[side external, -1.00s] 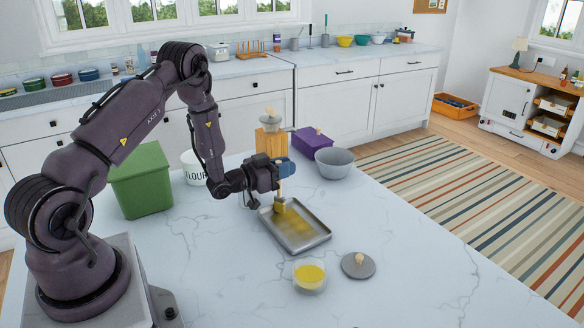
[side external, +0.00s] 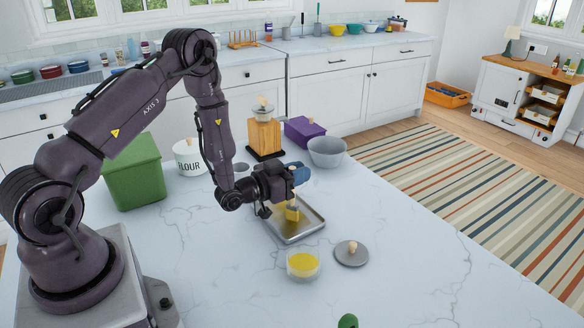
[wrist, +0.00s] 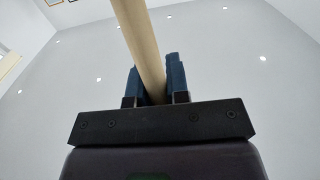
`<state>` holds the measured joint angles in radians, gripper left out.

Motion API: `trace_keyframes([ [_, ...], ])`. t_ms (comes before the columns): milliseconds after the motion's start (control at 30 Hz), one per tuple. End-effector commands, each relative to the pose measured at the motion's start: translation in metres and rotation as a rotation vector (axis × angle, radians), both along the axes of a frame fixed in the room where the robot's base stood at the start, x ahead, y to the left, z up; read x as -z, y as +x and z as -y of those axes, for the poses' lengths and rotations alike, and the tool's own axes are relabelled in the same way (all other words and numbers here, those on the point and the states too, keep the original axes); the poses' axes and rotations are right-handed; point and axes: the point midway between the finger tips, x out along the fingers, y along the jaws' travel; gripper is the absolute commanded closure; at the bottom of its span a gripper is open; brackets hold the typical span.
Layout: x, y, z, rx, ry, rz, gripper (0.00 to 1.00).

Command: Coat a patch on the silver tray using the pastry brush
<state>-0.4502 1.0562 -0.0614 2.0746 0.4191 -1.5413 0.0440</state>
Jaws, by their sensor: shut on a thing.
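The silver tray (side external: 309,233) lies flat on the marble counter, with a yellow smear on its floor. The pastry brush (side external: 292,213) has its yellow head down at the tray's floor, near the middle; I cannot tell whether the tip touches. My gripper (side external: 298,175), with blue fingers, is shut on the brush's handle above the tray. In the wrist view, the pale wooden handle (wrist: 140,45) runs between the blue fingers of my gripper (wrist: 156,85). A clear bowl of yellow liquid (side external: 303,264) stands just in front of the tray.
A grey lid (side external: 351,254) with a wooden knob lies right of the bowl. Behind stand a green bin (side external: 135,175), a flour canister (side external: 188,158), a wooden grinder (side external: 264,137), a purple box (side external: 304,130) and a grey bowl (side external: 326,152). The front counter is mostly clear.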

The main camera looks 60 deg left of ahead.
Motion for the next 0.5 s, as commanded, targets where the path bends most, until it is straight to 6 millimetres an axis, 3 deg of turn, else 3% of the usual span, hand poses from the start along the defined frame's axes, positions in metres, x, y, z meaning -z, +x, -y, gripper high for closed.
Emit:
trace_keyframes([
  [500, 0.001, -0.003, 0.044, -0.001, -0.001, -0.005, 1.0],
])
